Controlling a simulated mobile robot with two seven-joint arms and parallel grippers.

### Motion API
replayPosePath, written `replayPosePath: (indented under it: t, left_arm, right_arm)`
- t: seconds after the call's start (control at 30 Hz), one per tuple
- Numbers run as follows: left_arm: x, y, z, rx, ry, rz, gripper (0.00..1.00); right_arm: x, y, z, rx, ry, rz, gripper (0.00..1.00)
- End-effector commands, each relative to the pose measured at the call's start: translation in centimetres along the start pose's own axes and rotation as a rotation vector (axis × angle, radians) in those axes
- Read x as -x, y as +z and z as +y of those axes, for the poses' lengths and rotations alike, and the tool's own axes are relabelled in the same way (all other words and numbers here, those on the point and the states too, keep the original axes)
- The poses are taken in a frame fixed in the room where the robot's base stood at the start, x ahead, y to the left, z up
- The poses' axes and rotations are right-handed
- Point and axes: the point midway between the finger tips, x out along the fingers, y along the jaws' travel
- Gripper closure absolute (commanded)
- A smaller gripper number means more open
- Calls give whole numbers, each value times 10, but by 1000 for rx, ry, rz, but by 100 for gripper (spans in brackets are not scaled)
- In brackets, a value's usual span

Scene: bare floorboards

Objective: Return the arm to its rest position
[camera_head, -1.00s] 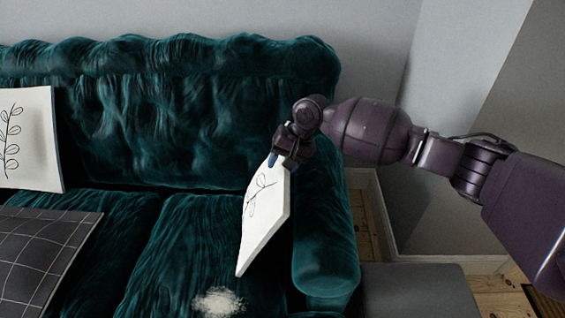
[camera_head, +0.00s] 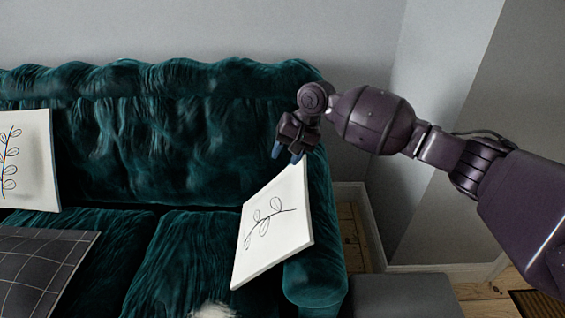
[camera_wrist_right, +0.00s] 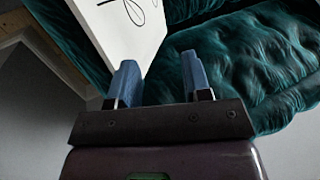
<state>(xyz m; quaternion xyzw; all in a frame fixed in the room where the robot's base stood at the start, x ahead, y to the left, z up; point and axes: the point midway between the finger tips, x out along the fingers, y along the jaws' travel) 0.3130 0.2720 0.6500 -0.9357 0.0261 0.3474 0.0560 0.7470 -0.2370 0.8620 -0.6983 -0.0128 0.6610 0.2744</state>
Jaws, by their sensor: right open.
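My right gripper (camera_head: 287,153) is above the right end of the green sofa, at the top edge of a white pillow with a leaf drawing (camera_head: 272,223). Its blue fingers are apart in the right wrist view (camera_wrist_right: 163,82), with nothing between them. The pillow also shows there (camera_wrist_right: 120,30), just beyond the left finger. In the head view the pillow leans, tilted, against the sofa's right armrest. I cannot tell whether a finger still touches it. My left gripper is in neither view.
The green tufted sofa (camera_head: 150,150) fills the left and middle. Another white leaf pillow (camera_head: 28,160) stands at its left, with a dark checked cushion (camera_head: 40,262) in front. A grey block (camera_head: 405,296) is right of the armrest. Walls stand behind and right.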

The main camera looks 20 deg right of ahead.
Motion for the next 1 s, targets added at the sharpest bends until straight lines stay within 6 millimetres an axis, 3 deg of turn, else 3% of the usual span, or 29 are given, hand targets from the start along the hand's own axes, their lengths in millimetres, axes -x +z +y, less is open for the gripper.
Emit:
replayPosePath:
  t: [0.27, 0.43, 0.57, 0.67, 0.83, 1.0]
  left_arm:
    - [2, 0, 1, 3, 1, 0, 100]
    - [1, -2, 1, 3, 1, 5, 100]
    - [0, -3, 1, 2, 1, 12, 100]
    - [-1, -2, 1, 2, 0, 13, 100]
    - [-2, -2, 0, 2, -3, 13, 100]
    - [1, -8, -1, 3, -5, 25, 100]
  right_arm:
    - [5, 0, 1, 7, 1, -3, 55]
    - [6, -10, -5, 128, -30, 60, 55]
    - [18, -30, -26, 376, -51, 269, 55]
    - [30, -36, -57, 568, -78, 431, 55]
    - [28, -19, -83, 826, -111, 651, 55]
    - [18, 8, -86, 975, -126, 803, 55]
